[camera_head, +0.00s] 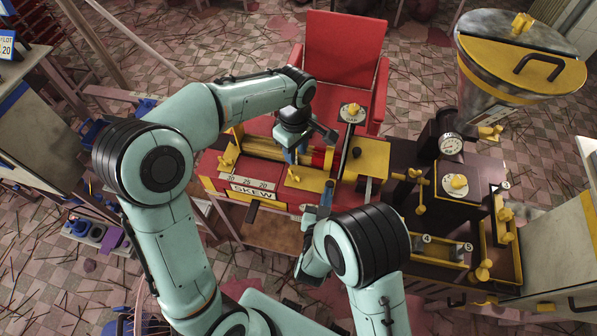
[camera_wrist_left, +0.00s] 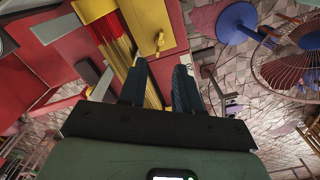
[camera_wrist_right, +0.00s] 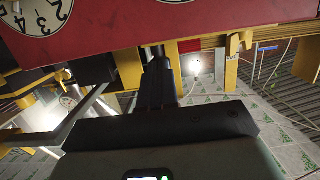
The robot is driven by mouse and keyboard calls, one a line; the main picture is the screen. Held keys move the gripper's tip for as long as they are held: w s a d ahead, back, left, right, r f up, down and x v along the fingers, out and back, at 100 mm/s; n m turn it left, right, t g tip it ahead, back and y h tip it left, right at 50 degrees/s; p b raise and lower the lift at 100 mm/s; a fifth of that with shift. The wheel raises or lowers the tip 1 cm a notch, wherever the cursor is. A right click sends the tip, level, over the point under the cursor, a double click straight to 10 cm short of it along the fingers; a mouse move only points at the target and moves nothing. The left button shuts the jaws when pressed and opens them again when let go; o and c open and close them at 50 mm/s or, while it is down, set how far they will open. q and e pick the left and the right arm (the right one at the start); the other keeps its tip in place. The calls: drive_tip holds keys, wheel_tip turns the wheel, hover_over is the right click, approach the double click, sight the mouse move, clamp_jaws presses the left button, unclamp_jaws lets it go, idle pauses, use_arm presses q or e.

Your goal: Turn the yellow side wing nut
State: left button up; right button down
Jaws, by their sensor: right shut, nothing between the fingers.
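A yellow wing nut (camera_wrist_left: 158,42) stands out from the yellow side panel (camera_wrist_left: 150,15) in the left wrist view, ahead of my left fingers and apart from them. What looks like the same nut (camera_head: 293,175) is on the front of the red and yellow machine marked SKEW (camera_head: 250,190) in the head view. My left gripper (camera_head: 291,155) hangs over this machine; its fingers (camera_wrist_left: 160,75) are parted with nothing between them. My right gripper (camera_head: 326,192) is at the machine's right front, its fingers (camera_wrist_right: 160,68) together and empty, under a red body.
Another yellow wing nut (camera_head: 226,162) is at the machine's left end. A dark extruder bench with several yellow knobs (camera_head: 459,181) and a metal hopper (camera_head: 515,60) stand on the right. A red chair-like part (camera_head: 345,45) rises behind. Sticks litter the tiled floor.

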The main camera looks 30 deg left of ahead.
sight(296, 174)
use_arm(q)
wheel_tip(296, 174, down, 11)
drive_tip(key=shift+r, duration=0.2)
clamp_jaws()
